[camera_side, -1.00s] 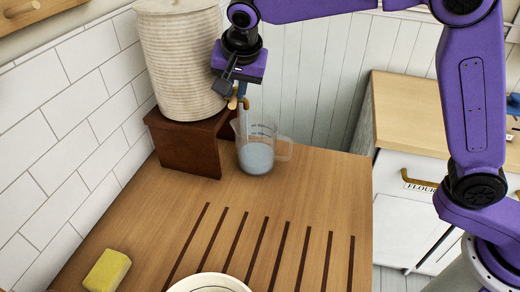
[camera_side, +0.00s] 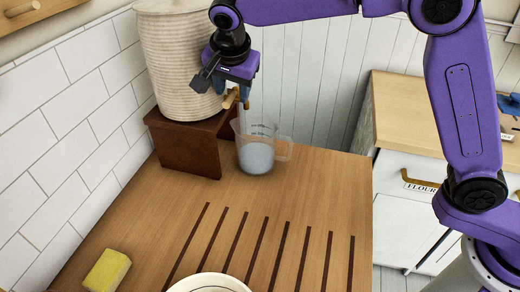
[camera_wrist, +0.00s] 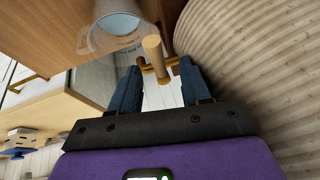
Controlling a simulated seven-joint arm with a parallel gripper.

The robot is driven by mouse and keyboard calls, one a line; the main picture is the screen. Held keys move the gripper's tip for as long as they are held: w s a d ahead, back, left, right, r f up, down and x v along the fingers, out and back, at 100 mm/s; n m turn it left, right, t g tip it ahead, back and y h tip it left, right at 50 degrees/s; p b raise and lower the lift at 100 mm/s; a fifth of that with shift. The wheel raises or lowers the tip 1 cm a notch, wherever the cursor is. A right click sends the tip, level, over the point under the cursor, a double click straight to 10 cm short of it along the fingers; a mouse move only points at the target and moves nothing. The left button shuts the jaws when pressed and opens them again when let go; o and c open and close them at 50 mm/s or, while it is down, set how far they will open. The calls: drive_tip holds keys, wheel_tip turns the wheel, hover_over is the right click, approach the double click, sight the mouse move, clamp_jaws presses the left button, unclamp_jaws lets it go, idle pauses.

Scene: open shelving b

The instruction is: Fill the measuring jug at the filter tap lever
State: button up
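The clear measuring jug (camera_side: 258,152) stands upright on the wooden counter, below and in front of the filter's spout. Pale bluish water fills roughly its lower half; it also shows in the wrist view (camera_wrist: 115,30). The filter tap lever (camera_side: 229,98) is a small golden-brown handle on the front of the ribbed filter; in the wrist view it is a wooden knob with a brass crossbar (camera_wrist: 153,48). My gripper (camera_wrist: 160,65) has its two blue fingers apart, one on each side of the tap fitting. Contact with the lever cannot be made out.
The ribbed cream filter (camera_side: 177,55) sits on a dark red-brown stand (camera_side: 185,148) against the tiled wall. A yellow sponge (camera_side: 106,271) and a white bowl (camera_side: 208,283) are at the front. The grooved counter (camera_side: 310,205) between is clear.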

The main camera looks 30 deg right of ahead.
drive_tip(key=v, duration=1.7)
drive_tip(key=shift+r, duration=0.2)
drive_tip(key=shift+s, duration=0.15)
drive_tip(key=s+d+f+n+g+y, duration=0.1)
drive_tip(key=s+d+f+n+g, duration=0.1)
drive_tip(key=s+d+f+n, duration=0.9)
drive_tip(key=s+d+f+n+g+y, duration=0.1)
drive_tip(key=s+d+f+n+g, duration=0.1)
drive_tip(key=s+d+f+n, duration=0.9)
drive_tip(key=s+d+f, duration=0.1)
drive_tip(key=s+d, duration=0.4)
drive_tip(key=s, duration=0.2)
drive_tip(key=shift+d, duration=0.3)
drive_tip(key=shift+w, duration=0.1)
